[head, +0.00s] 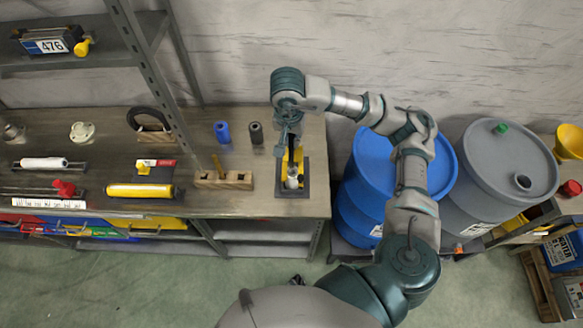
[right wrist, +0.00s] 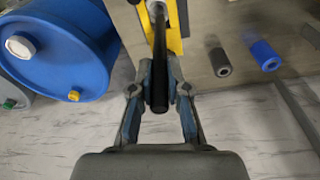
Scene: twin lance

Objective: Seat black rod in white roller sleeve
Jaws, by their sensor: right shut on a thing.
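My right gripper (head: 290,136) is over the right end of the workbench, above a dark square base with a yellow upright. In the right wrist view my right gripper (right wrist: 159,84) is shut on the black rod (right wrist: 159,60), with a finger on each side. The rod runs from the gripper towards the top edge, along the yellow part. My left gripper is out of view.
A blue cylinder (head: 222,132) and a dark grey cylinder (head: 256,133) stand left of the base. A wooden block (head: 223,180) lies nearer the front. A blue drum (head: 365,208) stands right of the bench. A shelf post (head: 154,75) rises farther left.

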